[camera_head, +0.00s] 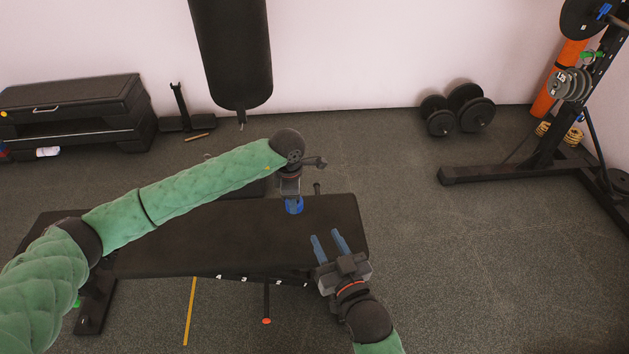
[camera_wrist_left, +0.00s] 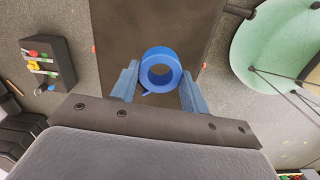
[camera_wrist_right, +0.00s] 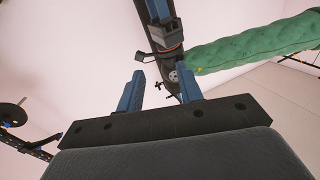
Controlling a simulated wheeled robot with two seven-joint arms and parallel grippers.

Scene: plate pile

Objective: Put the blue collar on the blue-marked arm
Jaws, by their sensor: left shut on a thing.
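The blue collar (camera_head: 294,206) is a thick ring at the far right part of the black bench. In the left wrist view the collar (camera_wrist_left: 149,68) sits between the fingertips, its hole facing the camera. My left gripper (camera_head: 291,196) points down and is shut on it. I cannot tell whether the collar touches the bench. A blue mark (camera_head: 603,11) shows on an arm of the rack at top right, beside a black plate; the arm itself is mostly cut off. My right gripper (camera_head: 327,238) is open and empty near the bench's front right corner.
The black bench (camera_head: 200,235) lies in front of me. The rack (camera_head: 545,145) holds grey plates (camera_head: 570,84) by a green mark (camera_head: 587,56). Dumbbells (camera_head: 458,108) lie by the wall; a punching bag (camera_head: 232,50) hangs behind my left arm. Floor between bench and rack is clear.

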